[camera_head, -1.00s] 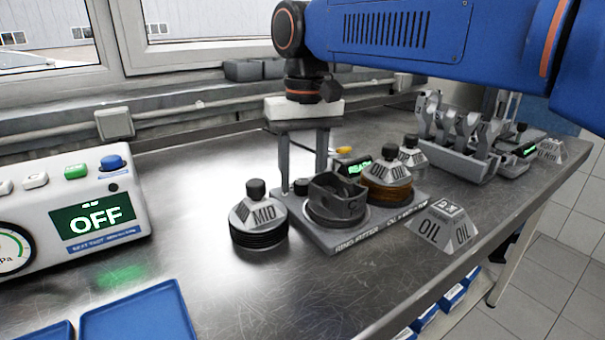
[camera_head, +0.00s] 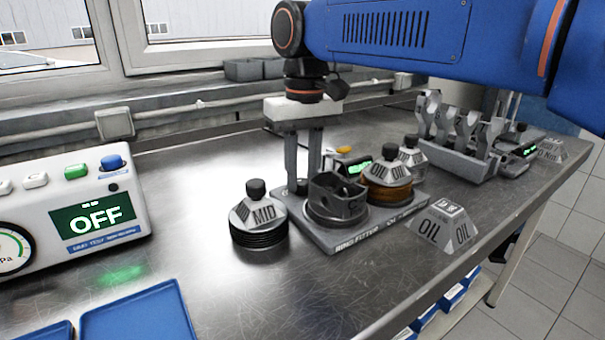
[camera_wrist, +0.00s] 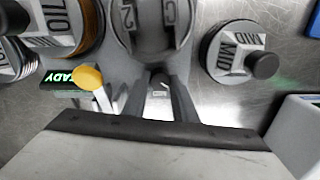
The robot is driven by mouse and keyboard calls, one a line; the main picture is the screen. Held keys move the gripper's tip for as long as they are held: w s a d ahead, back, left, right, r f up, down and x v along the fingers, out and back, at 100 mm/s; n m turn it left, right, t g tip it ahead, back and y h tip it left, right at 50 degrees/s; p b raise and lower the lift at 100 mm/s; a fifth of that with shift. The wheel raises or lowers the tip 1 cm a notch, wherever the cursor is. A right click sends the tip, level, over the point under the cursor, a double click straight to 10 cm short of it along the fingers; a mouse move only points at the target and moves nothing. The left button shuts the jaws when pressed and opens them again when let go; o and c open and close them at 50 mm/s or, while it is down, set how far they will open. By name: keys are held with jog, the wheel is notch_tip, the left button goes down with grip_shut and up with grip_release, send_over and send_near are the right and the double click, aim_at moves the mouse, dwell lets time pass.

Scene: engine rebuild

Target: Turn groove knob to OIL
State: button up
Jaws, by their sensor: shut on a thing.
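The ring fitter base (camera_head: 346,240) stands on the bench with a dark piston (camera_head: 337,197) in its round seat. My gripper (camera_head: 303,180) points down behind the piston, at the left rear of the fitter. In the wrist view my gripper (camera_wrist: 160,92) has its two fingers close around a small dark groove knob (camera_wrist: 159,80) beside the piston. It is shut on this knob. The knob's pointer and setting cannot be read, as the fingers cover most of it. The lit READY display (camera_wrist: 62,82) and a yellow lever (camera_wrist: 88,78) are beside the gripper.
A MID ring holder (camera_head: 258,218) stands left of the fitter. An OIL block (camera_head: 441,228) sits near the bench edge. A tester reading OFF (camera_head: 92,216) and a blue tray (camera_head: 138,315) are at left.

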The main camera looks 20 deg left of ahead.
aim_at(304, 181)
jog(key=o, duration=1)
jog(key=shift+o, duration=0.2)
jog(key=shift+r, duration=0.1)
notch_tip(304, 181, up, 17)
jog(key=shift+d, duration=0.15)
jog(key=shift+w+r, duration=0.1)
